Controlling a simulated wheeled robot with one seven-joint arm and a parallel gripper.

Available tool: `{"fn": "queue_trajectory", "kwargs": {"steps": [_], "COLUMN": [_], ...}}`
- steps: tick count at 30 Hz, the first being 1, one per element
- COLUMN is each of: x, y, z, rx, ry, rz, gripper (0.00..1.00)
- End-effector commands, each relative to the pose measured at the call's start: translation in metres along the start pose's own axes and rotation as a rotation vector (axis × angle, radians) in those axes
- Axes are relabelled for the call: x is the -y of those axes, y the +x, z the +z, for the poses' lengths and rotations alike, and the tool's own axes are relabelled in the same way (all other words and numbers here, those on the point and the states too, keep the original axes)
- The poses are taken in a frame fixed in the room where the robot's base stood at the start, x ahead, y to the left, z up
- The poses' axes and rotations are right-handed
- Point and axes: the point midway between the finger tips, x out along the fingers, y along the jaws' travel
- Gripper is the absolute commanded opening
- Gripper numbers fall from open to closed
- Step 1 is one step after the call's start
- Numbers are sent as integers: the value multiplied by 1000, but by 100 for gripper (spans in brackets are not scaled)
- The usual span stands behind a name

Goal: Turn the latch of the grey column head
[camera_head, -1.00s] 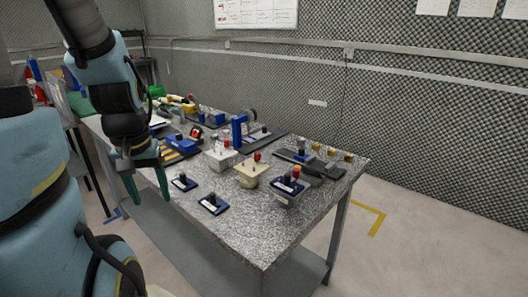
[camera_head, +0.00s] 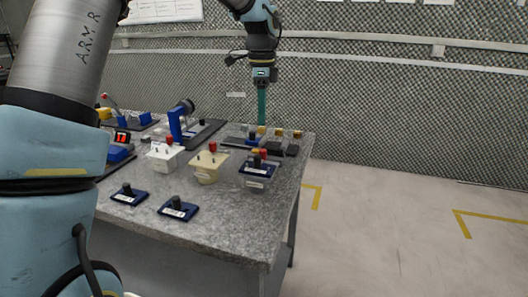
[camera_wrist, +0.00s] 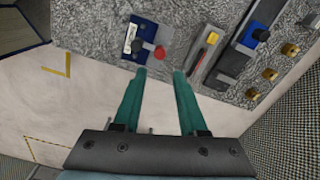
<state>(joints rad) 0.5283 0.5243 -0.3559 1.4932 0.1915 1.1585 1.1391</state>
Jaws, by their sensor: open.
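My gripper (camera_head: 262,122) hangs fingers-down over the right end of the bench in the head view. In the wrist view its two green fingers (camera_wrist: 160,76) are apart with nothing between them. A grey block with a black, red and yellow top part (camera_wrist: 205,55) lies just ahead of the right finger, seemingly without contact. It may be the grey column head with its latch, but I cannot tell for sure. A blue-plated box (camera_wrist: 140,39) with a red knob (camera_wrist: 160,53) lies ahead of the left finger.
The speckled bench (camera_head: 232,215) also bears a white box (camera_head: 164,158), a cream box (camera_head: 207,170) and a blue upright (camera_head: 174,124). A dark rail with a blue block (camera_wrist: 256,34) and brass knobs (camera_wrist: 270,74) lie right of the gripper. The foam wall (camera_head: 400,110) stands behind.

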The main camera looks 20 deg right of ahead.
Motion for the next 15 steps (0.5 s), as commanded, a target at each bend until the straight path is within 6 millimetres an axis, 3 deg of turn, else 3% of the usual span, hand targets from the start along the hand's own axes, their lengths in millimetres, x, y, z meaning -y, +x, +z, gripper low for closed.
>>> {"fn": "queue_trajectory", "kwargs": {"steps": [5, 15], "x": [0, -1], "y": [16, 78], "z": [-1, -1], "rx": [2, 1], "ry": [8, 5], "rz": [4, 4], "gripper": [42, 42]}}
